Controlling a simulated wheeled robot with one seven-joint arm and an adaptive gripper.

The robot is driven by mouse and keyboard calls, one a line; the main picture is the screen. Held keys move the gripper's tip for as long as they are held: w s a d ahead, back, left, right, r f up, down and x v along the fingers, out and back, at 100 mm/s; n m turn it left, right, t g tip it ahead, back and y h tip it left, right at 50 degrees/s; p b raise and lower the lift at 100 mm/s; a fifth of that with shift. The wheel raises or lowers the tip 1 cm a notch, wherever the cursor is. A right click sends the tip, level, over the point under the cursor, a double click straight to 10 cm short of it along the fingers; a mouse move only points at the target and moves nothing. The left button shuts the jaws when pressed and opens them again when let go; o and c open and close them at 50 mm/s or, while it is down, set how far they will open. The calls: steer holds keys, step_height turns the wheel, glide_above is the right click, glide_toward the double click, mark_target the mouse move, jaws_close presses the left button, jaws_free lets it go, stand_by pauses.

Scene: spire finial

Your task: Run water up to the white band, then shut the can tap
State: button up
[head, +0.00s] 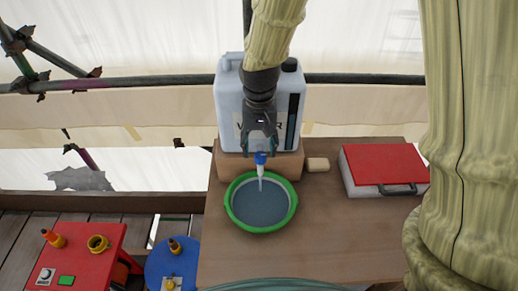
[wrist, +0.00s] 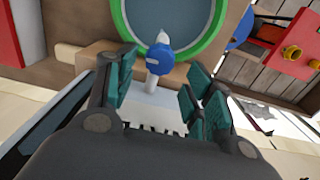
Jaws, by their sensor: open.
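The white water can (head: 228,100) stands on a wooden block at the back of the table. Its blue tap (head: 261,158) with a pale spout points down over a green-rimmed basin (head: 236,217). A thin pale stream shows below the spout. Grey-blue water (head: 262,207) fills much of the basin; I cannot clearly make out the white band. My gripper (head: 260,145) is open just above the tap in the head view. In the wrist view the blue tap (wrist: 158,60) sits between and just beyond the open teal fingers (wrist: 160,85); I see no contact.
A red-lidded case (head: 384,163) lies at the right of the table, and a small tan block (head: 317,164) sits beside the can's wooden block. A red box (head: 80,255) and a blue round item (head: 172,266) are at lower left. The table right of the basin is clear.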

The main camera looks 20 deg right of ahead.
mark_target(260, 158)
steer(key=shift+s+f, duration=0.45)
steer(key=shift+s, duration=0.3)
steer(key=shift+f, duration=0.25)
steer(key=shift+w+f, duration=0.45)
steer(key=shift+f, duration=0.1)
steer(key=shift+s+r, duration=0.2)
steer(key=shift+s, duration=0.1)
steer(key=shift+w+f, duration=0.1)
steer(key=c, duration=1)
